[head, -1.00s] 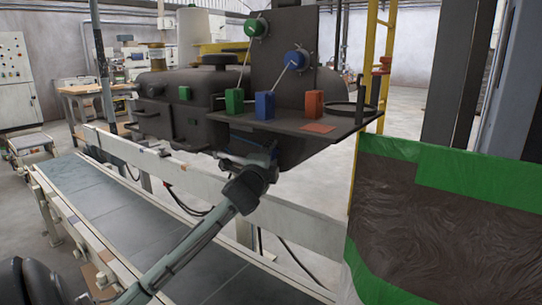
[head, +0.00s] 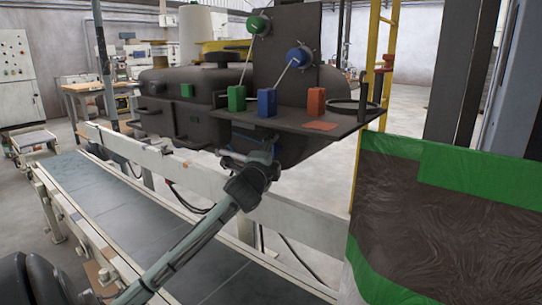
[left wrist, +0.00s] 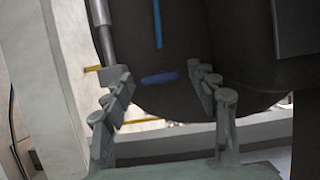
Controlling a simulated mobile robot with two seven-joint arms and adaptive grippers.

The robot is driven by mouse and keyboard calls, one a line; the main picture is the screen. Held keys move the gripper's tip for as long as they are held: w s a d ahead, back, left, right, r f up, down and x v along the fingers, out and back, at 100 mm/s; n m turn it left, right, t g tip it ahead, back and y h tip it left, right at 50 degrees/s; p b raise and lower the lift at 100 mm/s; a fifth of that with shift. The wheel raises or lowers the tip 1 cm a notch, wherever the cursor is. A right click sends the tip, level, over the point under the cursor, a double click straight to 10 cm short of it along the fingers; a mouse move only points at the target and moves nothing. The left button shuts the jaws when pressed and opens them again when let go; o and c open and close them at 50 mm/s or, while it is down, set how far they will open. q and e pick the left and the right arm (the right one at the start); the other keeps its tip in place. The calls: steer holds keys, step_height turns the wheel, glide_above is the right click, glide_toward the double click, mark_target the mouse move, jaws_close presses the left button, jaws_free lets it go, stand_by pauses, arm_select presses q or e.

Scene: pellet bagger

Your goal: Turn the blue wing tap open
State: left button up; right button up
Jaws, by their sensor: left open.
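The blue wing tap (left wrist: 160,77) shows in the left wrist view as a short, flat blue bar lying crosswise on a dark rounded body. In that view my left gripper (left wrist: 158,72) is open, with one finger on each side of the tap and a gap to both. I cannot tell how far the tap lies beyond the fingertips. In the head view my left gripper (head: 233,158) is just below the dark machine's shelf, partly hidden by its own wrist. My right gripper is not in view.
The dark shelf (head: 340,126) above my left gripper carries green (head: 236,98), blue (head: 267,102) and orange (head: 315,101) blocks. A conveyor (head: 130,210) runs below my left arm. A green-edged dark sack (head: 440,210) stands at right. A thin blue strip (left wrist: 157,22) hangs above the tap.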

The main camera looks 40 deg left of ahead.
arm_select(q)
steer(key=v, duration=1.2)
